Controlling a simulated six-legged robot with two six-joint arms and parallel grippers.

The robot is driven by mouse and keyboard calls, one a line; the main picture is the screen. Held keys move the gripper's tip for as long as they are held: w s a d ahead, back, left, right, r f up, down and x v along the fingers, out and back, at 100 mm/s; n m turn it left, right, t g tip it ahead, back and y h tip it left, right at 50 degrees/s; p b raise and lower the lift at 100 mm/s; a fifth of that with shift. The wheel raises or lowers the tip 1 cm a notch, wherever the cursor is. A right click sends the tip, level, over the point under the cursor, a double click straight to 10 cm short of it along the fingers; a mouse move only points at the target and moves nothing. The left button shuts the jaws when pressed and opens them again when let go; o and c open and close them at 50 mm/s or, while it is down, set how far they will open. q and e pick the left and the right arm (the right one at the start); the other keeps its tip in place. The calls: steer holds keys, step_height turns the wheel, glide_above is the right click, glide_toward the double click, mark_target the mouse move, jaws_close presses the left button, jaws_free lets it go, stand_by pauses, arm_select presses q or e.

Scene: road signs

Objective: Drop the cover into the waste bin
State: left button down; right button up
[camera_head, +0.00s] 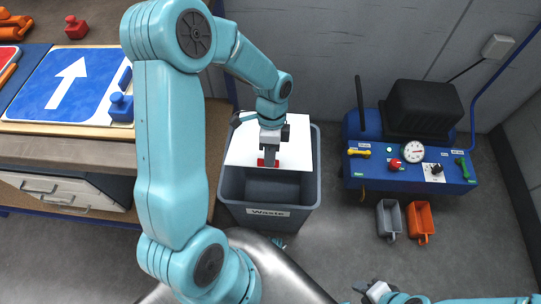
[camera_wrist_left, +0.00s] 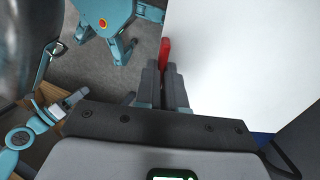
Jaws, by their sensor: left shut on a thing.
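The cover is a thin white sheet (camera_head: 242,150) with a red grip piece (camera_head: 262,162). My left gripper (camera_head: 269,161) is shut on the red piece and holds the cover at the grey waste bin (camera_head: 232,210), labelled "Waste". The sheet overlaps the back part of the bin's opening; its exact height is hard to tell. The front of the opening is uncovered and dark inside. In the left wrist view the fingers (camera_wrist_left: 167,75) meet at the red piece, with the white sheet (camera_wrist_left: 245,65) to their right. My right gripper (camera_head: 376,291) is low at right, its jaws unclear.
A blue machine (camera_head: 410,170) with a gauge stands right of the bin. Grey and orange scoops (camera_head: 420,222) are below it. Floor between bin and machine is clear.

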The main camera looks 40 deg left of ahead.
arm_select(q)
step_height(320, 180, down, 15)
steer(key=b, duration=1.1)
steer(key=shift+f, duration=0.15)
steer(key=shift+w, duration=0.1)
steer(key=shift+c, duration=1.8)
jaws_free()
step_height(320, 180, up, 10)
steer(key=p, duration=0.8)
